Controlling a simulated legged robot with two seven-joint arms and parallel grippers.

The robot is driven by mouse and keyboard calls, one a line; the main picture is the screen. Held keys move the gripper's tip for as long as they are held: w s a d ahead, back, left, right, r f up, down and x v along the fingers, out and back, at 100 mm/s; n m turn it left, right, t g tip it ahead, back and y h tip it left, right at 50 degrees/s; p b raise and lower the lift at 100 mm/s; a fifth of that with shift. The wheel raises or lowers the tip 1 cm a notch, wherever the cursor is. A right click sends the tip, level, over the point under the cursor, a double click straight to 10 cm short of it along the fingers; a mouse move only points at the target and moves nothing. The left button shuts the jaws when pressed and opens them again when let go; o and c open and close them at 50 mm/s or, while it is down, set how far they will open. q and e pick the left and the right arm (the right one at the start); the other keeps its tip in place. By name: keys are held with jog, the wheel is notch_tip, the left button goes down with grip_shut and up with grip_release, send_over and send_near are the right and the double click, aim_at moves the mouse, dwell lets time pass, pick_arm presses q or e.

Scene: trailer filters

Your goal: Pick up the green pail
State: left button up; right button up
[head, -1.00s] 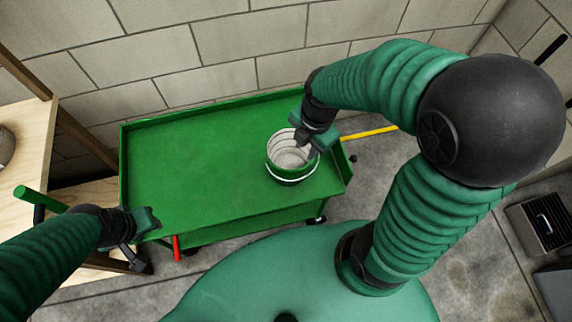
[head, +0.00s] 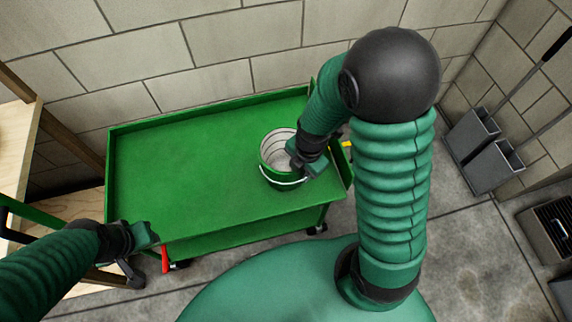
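The green pail (head: 270,172) stands upright on the green cart top (head: 190,165), near its right end. It has a pale, ribbed inside and a thin light handle hanging across its front. My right gripper (head: 303,164) is at the pail's right rim, with a dark part over the opening and a green part beside the wall. The arm hides part of the rim, and I cannot tell whether the fingers are closed on it. My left gripper (head: 143,240) is at the cart's front left corner, away from the pail; its finger gap is unclear.
The cart has a low raised edge and a lower shelf. A block wall (head: 210,55) stands behind it. A wooden shelf unit (head: 18,150) is at the left. Long-handled grey dustpans (head: 495,165) stand at the right. Most of the cart top is clear.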

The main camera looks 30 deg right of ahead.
jog(key=shift+s+a+r, duration=0.1)
jog(key=shift+a+r, duration=0.05)
jog(key=shift+a, duration=0.05)
grip_shut()
dwell(1.1)
